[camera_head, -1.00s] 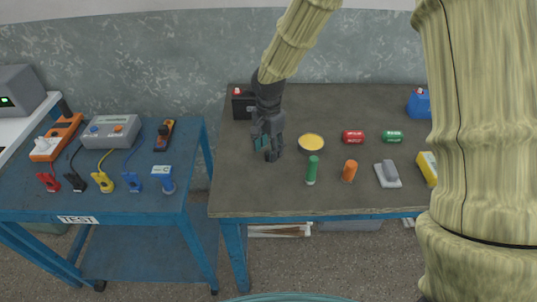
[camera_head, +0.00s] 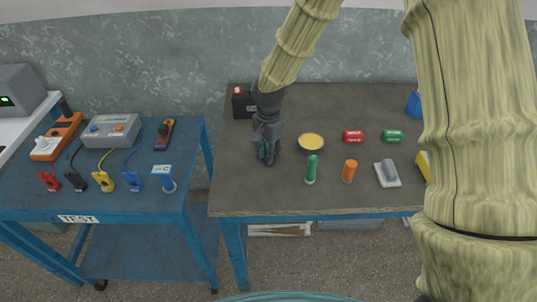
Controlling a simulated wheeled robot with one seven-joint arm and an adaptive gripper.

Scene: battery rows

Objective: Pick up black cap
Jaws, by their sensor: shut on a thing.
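The arm's wrist covers the right side of the battery.
A yellow-topped round tin (camera_head: 312,142) stands just right of my gripper. A blue test cart (camera_head: 110,205) is at the left.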

